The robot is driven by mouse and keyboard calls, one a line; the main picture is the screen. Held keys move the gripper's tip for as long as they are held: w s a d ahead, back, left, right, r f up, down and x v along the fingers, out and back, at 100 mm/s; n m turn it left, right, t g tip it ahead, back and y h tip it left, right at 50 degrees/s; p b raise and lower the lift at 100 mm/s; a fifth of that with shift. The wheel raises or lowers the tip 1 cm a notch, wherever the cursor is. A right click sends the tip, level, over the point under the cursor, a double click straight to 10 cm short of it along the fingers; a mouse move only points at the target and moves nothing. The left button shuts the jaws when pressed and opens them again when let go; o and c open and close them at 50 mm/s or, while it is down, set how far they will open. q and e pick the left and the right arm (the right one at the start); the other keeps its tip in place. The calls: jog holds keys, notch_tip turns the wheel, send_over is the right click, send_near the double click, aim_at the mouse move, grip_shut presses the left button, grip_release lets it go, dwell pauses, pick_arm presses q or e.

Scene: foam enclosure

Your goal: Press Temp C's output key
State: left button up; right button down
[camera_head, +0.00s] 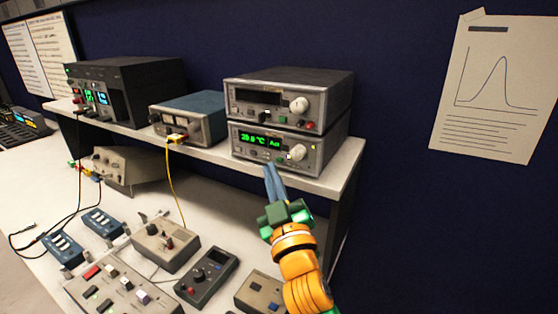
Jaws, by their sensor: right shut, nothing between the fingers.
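Two grey instruments are stacked at the right end of the raised shelf. The lower one (240,146) has a lit green display that seems to read a temperature in °C, a white knob (297,152) and small keys along its lower front. Its key labels are too small to read, so I cannot tell which is the output key. My right gripper (271,168) is shut and empty. Its fingertips point up, just below the front of the lower instrument; I cannot tell whether they touch it. My left gripper is not in view.
The upper instrument (258,97) has a dark display. A blue-topped meter (187,115) with a yellow cable and a black unit (125,90) stand left on the shelf (335,180). Several boxes, a dark handheld meter (207,276) and cables crowd the bench below.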

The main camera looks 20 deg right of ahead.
jog(key=s+a, duration=0.3)
jog(key=shift+s+a, duration=0.1)
jog(key=shift+f, duration=0.1)
dwell(0.6)
